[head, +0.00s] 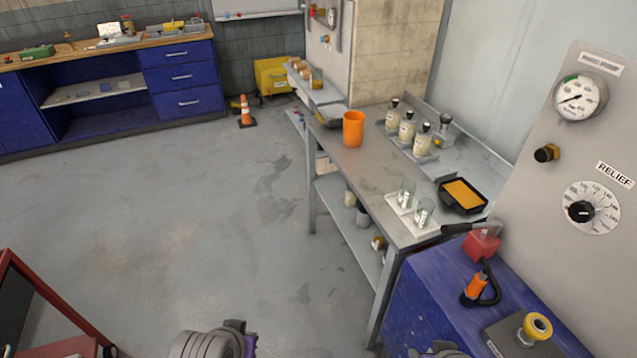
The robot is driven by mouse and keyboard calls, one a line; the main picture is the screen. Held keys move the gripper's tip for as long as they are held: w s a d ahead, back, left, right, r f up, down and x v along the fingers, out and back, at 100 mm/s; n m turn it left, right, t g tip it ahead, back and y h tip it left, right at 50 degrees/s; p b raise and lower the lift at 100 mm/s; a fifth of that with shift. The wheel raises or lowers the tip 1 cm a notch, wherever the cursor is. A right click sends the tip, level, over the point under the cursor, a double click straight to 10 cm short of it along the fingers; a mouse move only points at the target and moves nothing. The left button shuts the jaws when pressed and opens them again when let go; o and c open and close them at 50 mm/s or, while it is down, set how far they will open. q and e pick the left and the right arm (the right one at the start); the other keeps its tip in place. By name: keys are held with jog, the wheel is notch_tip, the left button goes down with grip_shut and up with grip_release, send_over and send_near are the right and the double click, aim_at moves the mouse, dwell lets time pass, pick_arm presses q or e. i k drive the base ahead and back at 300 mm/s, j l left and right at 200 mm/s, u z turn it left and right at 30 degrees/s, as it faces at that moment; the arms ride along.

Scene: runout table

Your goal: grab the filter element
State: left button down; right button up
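I cannot tell for sure which thing is the filter element. A black shallow tray (443,196) with a flat orange-yellow surface (466,194) inside lies on the grey steel bench (375,175), near its right end. Small pale and dark cylindrical items (363,214) stand on the bench's lower shelf (340,222), partly hidden by the bench top. An orange cup-like container (353,130) stands upright on the bench top. Grey parts of my arms show at the bottom edge, well short of the bench. No gripper fingertips are visible.
Glass jars (424,214) stand on a white tray at the bench's front edge; several dark-capped bottles (407,126) stand behind. A blue cabinet (440,300) with a lever and yellow knob adjoins the bench. An orange cone (246,112) stands far back. The floor (190,210) left of the bench is clear.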

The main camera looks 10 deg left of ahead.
aim_at(350, 200)
jog(key=i+j+u, duration=0.4)
jog(key=i, duration=0.25)
jog(key=i+u, duration=0.4)
jog(key=i, duration=0.25)
jog(key=i+z, duration=0.4)
jog(key=i+j+z, duration=0.2)
jog(key=z, duration=0.25)
jog(key=i+j+z, duration=0.55)
jog(key=z, duration=0.25)
jog(key=i+j+z, duration=0.15)
jog(key=z, duration=0.25)
jog(key=j+z, duration=0.4)
jog(key=i+j+z, duration=0.2)
jog(key=k+j+z, duration=0.1)
jog(key=j+z, duration=0.15)
jog(key=j, duration=0.15)
